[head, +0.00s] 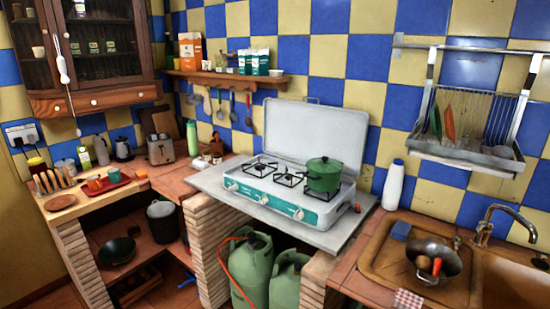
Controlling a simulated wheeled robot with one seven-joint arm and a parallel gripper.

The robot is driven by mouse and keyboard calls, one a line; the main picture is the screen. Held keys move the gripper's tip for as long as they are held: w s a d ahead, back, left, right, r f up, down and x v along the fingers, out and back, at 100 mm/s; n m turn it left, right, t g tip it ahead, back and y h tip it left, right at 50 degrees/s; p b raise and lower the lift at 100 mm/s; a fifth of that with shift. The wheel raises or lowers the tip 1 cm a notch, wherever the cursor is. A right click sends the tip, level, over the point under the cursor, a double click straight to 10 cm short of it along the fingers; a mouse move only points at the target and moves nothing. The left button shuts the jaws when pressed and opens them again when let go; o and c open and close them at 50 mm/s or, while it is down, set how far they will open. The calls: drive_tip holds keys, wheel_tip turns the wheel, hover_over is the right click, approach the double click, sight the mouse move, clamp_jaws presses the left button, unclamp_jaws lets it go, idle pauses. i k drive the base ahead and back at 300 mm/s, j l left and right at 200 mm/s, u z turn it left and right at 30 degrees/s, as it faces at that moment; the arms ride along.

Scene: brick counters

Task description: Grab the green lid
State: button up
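A green lid (324,165) sits on top of a green pot (322,184). The pot stands on the right side of a white and teal camping stove (266,203), whose grey cover (314,133) is raised behind it. The lid appears to lie level on the pot's rim. My gripper does not show in the head view, so its position relative to the lid cannot be seen.
The stove rests on a grey slab (348,222) above green gas cylinders (251,273). A white bottle (393,185) stands right of the stove. Further right, a pan (433,258) lies by the sink. A red tray (106,184) is on the left counter.

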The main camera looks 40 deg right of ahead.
sight(324, 164)
drive_tip(key=i+z, duration=0.1)
drive_tip(key=i, duration=0.45)
drive_tip(key=i+j+z, duration=0.15)
drive_tip(key=i, duration=0.4)
drive_tip(key=i+l+z, duration=0.1)
drive_tip(key=i+z, duration=0.15)
drive_tip(key=z, duration=0.25)
drive_tip(key=i+z, duration=0.3)
drive_tip(key=z, duration=0.2)
drive_tip(key=i+j+z, duration=0.1)
drive_tip(key=i+z, duration=0.15)
drive_tip(key=z, duration=0.2)
drive_tip(key=i+z, duration=0.55)
